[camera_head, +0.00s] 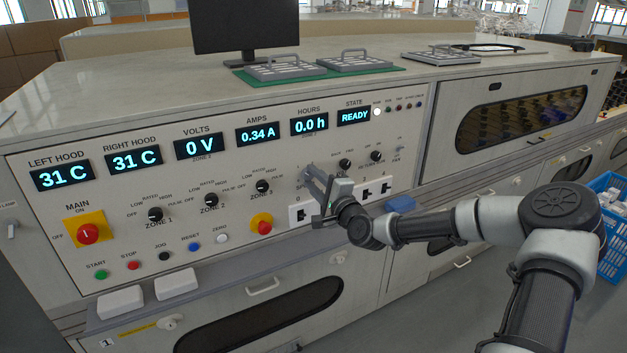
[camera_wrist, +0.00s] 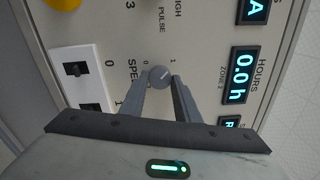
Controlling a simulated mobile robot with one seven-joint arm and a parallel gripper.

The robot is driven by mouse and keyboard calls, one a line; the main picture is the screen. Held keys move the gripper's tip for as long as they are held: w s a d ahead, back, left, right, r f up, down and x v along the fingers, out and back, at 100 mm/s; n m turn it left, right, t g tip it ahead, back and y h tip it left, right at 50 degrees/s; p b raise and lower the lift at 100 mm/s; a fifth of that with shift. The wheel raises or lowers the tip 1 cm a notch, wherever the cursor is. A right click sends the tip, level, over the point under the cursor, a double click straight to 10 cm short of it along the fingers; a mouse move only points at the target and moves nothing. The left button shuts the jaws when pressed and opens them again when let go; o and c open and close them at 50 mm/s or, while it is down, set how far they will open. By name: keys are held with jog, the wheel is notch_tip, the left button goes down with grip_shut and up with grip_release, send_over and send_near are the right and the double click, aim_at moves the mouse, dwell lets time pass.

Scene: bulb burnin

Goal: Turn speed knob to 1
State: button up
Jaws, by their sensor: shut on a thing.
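The speed knob (camera_wrist: 159,76) is a small round grey knob on the control panel, in the upper middle of the wrist view. Small marks 0 and 1 stand above it there. Its light pointer line seems slanted toward the 1 side, but it is too small to be sure. My gripper (camera_wrist: 160,82) has one finger on each side of the knob and is shut on it. In the head view my gripper (camera_head: 310,178) is against the panel and hides the knob and most of its label.
Black zone knobs (camera_head: 263,186) line the panel further left. Two small black knobs (camera_head: 345,164) are close on the right. The state display (camera_head: 354,116) reads READY.

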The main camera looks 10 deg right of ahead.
dwell(0.5)
jog(key=o, duration=1)
jog(key=shift+o, duration=0.2)
jog(key=p+v, duration=0.2)
jog(key=v, duration=1.5)
jog(key=shift+s, duration=0.2)
